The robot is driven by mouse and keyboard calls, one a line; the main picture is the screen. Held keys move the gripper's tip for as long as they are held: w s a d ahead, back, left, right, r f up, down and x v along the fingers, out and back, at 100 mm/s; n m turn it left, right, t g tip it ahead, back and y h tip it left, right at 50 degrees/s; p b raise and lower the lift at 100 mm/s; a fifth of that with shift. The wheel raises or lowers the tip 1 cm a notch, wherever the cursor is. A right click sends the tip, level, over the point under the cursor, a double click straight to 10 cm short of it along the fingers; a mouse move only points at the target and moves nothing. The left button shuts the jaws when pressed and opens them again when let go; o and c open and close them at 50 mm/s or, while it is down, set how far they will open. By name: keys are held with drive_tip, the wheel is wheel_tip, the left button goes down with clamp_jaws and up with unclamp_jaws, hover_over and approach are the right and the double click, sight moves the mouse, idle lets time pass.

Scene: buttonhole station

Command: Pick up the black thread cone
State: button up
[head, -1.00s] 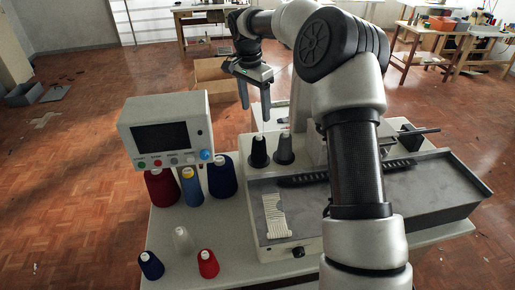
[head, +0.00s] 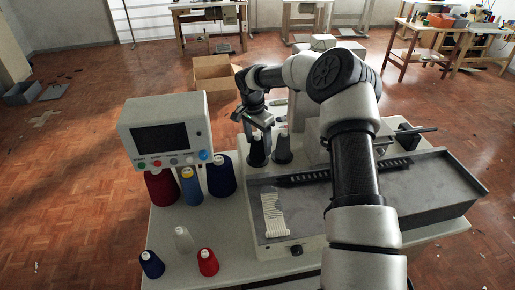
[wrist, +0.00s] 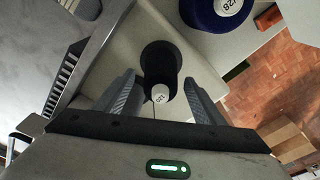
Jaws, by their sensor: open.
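The black thread cone (head: 257,154) stands upright on the machine's pale bed, left of a dark grey cone (head: 283,153). My gripper (head: 259,138) is open, pointing down at the black cone from above. In the wrist view the black cone (wrist: 160,62) shows between the two fingers of my gripper (wrist: 162,92), its pale labelled top towards the palm. A gap shows on both sides of the cone's top. I cannot tell how far down the fingers reach along it.
A navy cone (head: 222,177), a blue cone (head: 192,188) and a dark red cone (head: 161,188) stand below the control panel (head: 163,135). Smaller cones stand at the front left. The grey metal tray (head: 430,190) lies to the right. A cardboard box (head: 214,80) is on the floor behind.

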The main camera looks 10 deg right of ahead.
drive_tip(key=shift+f, duration=0.55)
drive_tip(key=c, duration=1.2)
wheel_tip(320, 180, up, 12)
drive_tip(key=shift+f, duration=0.25)
